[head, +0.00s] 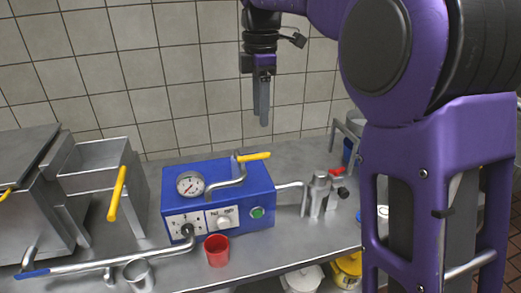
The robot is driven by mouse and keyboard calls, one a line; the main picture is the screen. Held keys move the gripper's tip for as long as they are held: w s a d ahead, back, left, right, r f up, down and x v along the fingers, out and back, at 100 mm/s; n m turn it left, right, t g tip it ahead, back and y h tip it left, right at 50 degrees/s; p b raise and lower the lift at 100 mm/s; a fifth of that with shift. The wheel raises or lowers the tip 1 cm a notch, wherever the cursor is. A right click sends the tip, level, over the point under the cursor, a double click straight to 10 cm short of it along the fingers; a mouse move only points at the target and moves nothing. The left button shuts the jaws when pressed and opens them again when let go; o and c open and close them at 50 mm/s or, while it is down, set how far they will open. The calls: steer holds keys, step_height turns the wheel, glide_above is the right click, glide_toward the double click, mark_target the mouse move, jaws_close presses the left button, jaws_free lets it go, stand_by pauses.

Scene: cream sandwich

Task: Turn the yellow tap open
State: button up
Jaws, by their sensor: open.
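A yellow lever handle (255,157), the likely yellow tap, sits on top of the blue machine (240,208), near its back edge. It points to the right, with a bent metal pipe beside it. My gripper (263,121) hangs fingers down above the handle, empty and apart from it. From this angle the two fingers nearly overlap. Another yellow handle (117,195) is on the metal box at the left.
A red cup (216,251) and a metal cup (139,275) stand in front of the machine. A metal fitting with a red lever (337,171) is to the right. A long pipe (105,263) crosses the front left. The tiled wall is behind.

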mark_target(261, 155)
step_height(261, 155, down, 10)
steer(key=shift+r+b, duration=0.1)
steer(key=shift+b, duration=0.95)
jaws_close()
